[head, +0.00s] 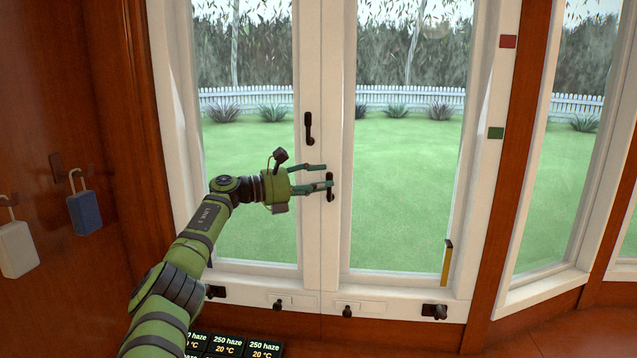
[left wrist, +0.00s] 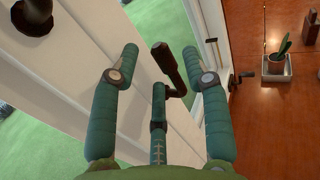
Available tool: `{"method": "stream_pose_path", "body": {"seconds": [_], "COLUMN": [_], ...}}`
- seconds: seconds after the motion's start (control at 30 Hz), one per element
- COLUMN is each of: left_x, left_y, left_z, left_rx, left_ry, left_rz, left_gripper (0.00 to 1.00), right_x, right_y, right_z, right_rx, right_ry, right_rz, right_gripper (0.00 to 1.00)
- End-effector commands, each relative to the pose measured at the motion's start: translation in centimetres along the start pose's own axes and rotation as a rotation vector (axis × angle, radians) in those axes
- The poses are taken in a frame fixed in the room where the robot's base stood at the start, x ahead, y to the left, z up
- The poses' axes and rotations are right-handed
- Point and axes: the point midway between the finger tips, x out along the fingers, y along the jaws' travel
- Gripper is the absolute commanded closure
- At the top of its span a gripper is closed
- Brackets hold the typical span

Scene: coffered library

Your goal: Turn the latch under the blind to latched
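No blind shows in these views. Two dark handles are on the white window's middle stiles: an upper one (head: 309,128) and a lower one (head: 330,190), both hanging about upright. I cannot tell which fitting is the latch under the blind. My left gripper (head: 327,176) is at the lower handle, its fingers spread. In the left wrist view, a dark handle (left wrist: 168,64) stands between the open fingers of the left gripper (left wrist: 166,60). Its lower end is close to the middle finger; contact is unclear. My right gripper is not in view.
Small dark fittings line the bottom rail, among them one at the right corner (head: 434,311). A blue padlock (head: 84,212) hangs at left. A potted plant (left wrist: 276,66) stands on the wood surface.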

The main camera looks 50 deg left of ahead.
Motion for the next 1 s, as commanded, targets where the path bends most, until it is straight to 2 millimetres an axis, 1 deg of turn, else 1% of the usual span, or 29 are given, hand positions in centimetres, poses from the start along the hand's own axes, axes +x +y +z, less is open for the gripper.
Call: {"method": "stream_pose_path", "body": {"seconds": [0.2,0.3,0.37,0.47,0.7,1.0], "left_x": [0.0,-0.1,-0.3,-1.2,-4.5,-7.9], "left_y": [-0.1,-0.1,0.0,0.0,0.0,0.0], "left_z": [-0.1,-0.1,-0.2,-0.3,-0.3,-0.3], "left_rx": [-0.002,-0.003,-0.003,-0.004,-0.003,-0.004], "left_ry": [0.003,0.004,0.005,0.007,0.011,0.009], "left_rz": [-0.002,-0.002,-0.002,0.0,0.001,0.0], "left_gripper": [0.49,0.49,0.49,0.49,0.49,0.49], "right_x": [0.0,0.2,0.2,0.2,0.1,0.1], "right_y": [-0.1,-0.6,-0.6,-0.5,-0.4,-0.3], "right_z": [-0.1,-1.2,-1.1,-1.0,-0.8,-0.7], "right_rx": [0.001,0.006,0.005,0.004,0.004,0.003], "right_ry": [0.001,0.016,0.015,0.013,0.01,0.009], "right_rz": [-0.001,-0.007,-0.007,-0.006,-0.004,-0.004], "right_gripper": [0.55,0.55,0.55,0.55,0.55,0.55]}}
